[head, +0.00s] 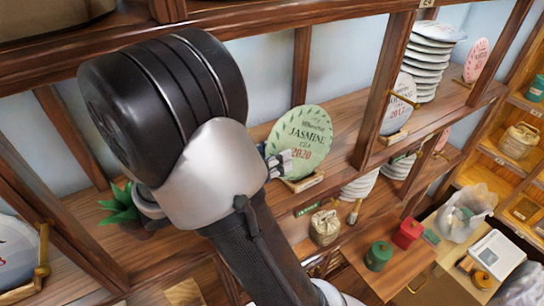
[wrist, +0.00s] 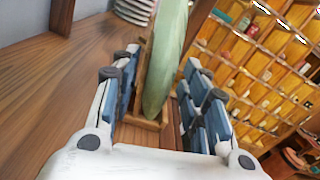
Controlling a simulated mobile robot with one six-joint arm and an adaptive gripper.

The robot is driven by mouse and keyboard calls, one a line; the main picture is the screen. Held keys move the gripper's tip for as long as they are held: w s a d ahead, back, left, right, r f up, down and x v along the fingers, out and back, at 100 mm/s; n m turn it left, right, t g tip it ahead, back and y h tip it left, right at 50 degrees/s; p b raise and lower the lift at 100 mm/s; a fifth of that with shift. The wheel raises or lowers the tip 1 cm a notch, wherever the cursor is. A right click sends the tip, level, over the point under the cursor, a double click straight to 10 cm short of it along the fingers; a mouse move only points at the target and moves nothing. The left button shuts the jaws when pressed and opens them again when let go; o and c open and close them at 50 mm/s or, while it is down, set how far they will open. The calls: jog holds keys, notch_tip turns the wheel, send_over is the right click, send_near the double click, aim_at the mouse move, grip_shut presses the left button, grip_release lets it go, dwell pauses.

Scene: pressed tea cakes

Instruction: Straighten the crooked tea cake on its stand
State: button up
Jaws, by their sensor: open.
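The tea cake (head: 303,138) is a pale green disc with "JASMINE TEA 2020" on its face, standing on a small wooden stand (head: 306,184) on the shelf. Its lettering slopes in the tilted head view. In the wrist view the cake (wrist: 165,65) shows edge-on, leaning a little to the right, with its lower edge at the stand (wrist: 150,134). My gripper (head: 279,164) is at the cake's lower left in the head view. In the wrist view my gripper (wrist: 160,72) is open, with one finger on each side of the cake; gaps show on both sides.
Right of an upright post (head: 385,80) stand another labelled disc (head: 396,108) and a stack of white discs (head: 427,65). A green plant (head: 120,207) is left of my arm.

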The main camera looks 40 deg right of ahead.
jog(key=shift+f+b, duration=0.1)
jog(key=shift+b, duration=0.2)
jog(key=b+v, duration=0.1)
jog(key=v, duration=0.6)
notch_tip(320, 180, up, 7)
jog(key=s+f+m+y, duration=0.3)
jog(key=s+m+y, duration=0.25)
jog(key=s, duration=0.25)
jog(key=s+a+f+m+t+y, duration=0.2)
jog(key=s+a+f+m+y, duration=0.15)
jog(key=f+y, duration=0.2)
jog(key=a+m+t+y, duration=0.6)
jog(key=a+m+t, duration=0.1)
jog(key=a, duration=0.3)
jog(key=shift+w+r+m, duration=0.2)
jog(key=shift+w+m, duration=0.15)
jog(key=shift+m, duration=0.55)
jog(key=shift+o, duration=0.5)
notch_tip(320, 180, down, 26)
jog(key=b, duration=2.5)
jog(key=shift+a, duration=0.15)
jog(key=shift+w+r, duration=0.1)
jog(key=shift+r, duration=0.2)
